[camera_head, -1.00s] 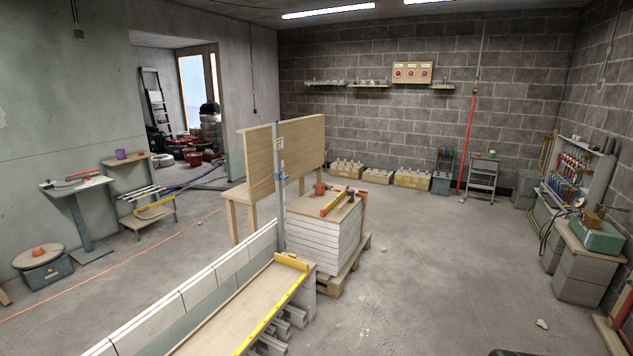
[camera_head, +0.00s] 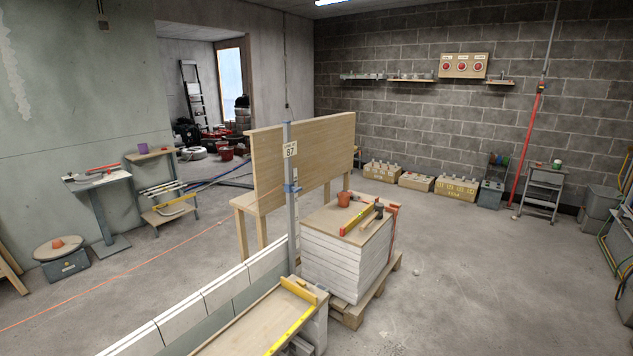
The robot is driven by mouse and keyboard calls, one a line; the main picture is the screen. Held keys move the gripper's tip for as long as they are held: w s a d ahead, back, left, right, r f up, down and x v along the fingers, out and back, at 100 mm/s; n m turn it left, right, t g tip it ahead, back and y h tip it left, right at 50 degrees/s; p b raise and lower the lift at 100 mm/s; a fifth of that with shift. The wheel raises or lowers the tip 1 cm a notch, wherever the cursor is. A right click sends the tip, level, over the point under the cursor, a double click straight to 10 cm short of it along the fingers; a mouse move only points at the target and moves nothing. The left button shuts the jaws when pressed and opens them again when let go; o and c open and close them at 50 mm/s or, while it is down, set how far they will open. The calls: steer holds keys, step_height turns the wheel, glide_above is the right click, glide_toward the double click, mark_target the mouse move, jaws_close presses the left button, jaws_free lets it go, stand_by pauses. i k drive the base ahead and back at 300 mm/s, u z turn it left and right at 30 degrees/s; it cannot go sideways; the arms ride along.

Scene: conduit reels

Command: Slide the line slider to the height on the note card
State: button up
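The line slider (camera_head: 292,188) is a small blue block on a grey upright post (camera_head: 291,225) at the end of the block wall. An orange string line runs from it to the left across the room. The note card (camera_head: 291,150) is fixed near the top of the post, above the slider. Its large number looks like 87; the smaller line above is too small to read surely. White scale plates show along the post, but their marks are not readable. My gripper is not in view.
A low block wall (camera_head: 200,303) and a plank with a yellow level (camera_head: 299,290) lie before the post. A pallet stack of white boards (camera_head: 330,262) stands right of it, a wooden bench with a tall back (camera_head: 268,168) behind. Open floor (camera_head: 460,290) lies to the right.

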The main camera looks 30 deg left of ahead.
mark_target(287, 188)
steer(key=u, duration=0.15)
steer(key=i, duration=1.8)
steer(key=u, duration=1.2)
steer(key=i, duration=1)
steer(key=u, duration=1.45)
steer(key=i, duration=0.45)
steer(key=u, duration=0.25)
